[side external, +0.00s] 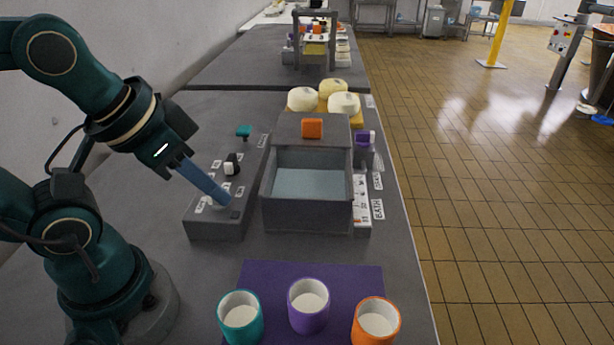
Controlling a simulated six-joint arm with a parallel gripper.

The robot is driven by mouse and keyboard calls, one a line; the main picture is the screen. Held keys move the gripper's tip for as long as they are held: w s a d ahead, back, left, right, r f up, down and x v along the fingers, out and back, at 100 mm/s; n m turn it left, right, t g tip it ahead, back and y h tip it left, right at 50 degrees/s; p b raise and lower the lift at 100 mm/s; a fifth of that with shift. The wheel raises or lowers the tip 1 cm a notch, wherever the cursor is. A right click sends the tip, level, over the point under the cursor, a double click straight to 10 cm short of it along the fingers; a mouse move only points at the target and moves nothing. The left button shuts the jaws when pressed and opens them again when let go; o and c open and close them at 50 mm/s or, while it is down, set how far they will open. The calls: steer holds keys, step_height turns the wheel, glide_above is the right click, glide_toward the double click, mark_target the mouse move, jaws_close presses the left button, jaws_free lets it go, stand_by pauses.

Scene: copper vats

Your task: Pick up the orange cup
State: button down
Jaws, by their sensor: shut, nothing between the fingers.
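The orange cup (376,322) stands upright at the front right, partly over the right edge of the purple mat (262,275). It has a pale inside, and the picture's lower edge is close to its base. My gripper (228,204) is shut and empty. Its blue fingers point down and right, with the tips at the grey control box (213,228), well behind and left of the orange cup. I cannot tell whether the tips touch the box.
A purple cup (308,307) and a teal cup (241,320) stand left of the orange cup. An open grey bin (307,213) stands behind the mat, with an orange block (312,128) at its back. Pale round items (303,99) lie farther back. The table's right edge is near the orange cup.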

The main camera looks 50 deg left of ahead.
steer(key=c, duration=1.5)
jaws_free()
steer(key=shift+c, duration=0.2)
steer(key=o, duration=1.5)
steer(key=shift+o, duration=0.2)
